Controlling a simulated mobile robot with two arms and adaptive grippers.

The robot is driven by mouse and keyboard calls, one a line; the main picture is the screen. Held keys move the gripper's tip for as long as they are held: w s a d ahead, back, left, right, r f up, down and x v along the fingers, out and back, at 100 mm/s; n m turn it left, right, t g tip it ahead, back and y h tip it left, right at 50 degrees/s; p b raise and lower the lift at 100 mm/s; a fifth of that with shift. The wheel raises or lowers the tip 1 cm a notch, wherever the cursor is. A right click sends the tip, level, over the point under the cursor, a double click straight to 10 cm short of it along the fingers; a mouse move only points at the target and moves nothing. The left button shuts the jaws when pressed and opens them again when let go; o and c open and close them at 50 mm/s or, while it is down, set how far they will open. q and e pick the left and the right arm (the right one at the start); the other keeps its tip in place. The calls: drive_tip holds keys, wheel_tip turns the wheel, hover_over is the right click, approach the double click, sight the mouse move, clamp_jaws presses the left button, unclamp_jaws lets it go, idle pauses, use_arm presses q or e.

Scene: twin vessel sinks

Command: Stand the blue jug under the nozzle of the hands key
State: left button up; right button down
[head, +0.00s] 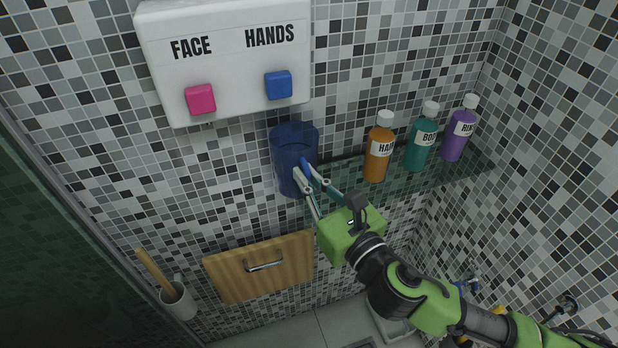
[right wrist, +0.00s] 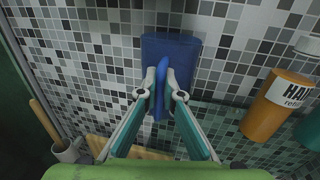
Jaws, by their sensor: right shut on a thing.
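The white dispenser (head: 225,50) on the tiled wall bears a pink FACE key (head: 201,99) and a blue HANDS key (head: 278,85). The translucent blue jug (head: 290,140) is upright, just below the HANDS key in the head view. I cannot make out the nozzle of that key, nor the exact gap between jug and dispenser. My right gripper (head: 309,177) is shut on the jug's handle, which faces me. In the right wrist view the jug (right wrist: 170,50) shows behind the handle (right wrist: 160,85) between the fingertips. My left gripper is not in view.
A glass shelf (head: 440,180) to the right holds an orange bottle (head: 378,155), a teal bottle (head: 420,145) and a purple bottle (head: 458,135). Below are a wooden panel with a handle (head: 230,275) and a cup with a wooden-handled brush (head: 178,302). The wall left of the jug is free.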

drive_tip(key=c, duration=2.1)
unclamp_jaws()
drive_tip(key=shift+c, duration=0.2)
drive_tip(key=shift+s+d+f, duration=0.1)
drive_tip(key=shift+s+d, duration=0.2)
drive_tip(key=shift+s, duration=0.1)
drive_tip(key=v, duration=1.1)
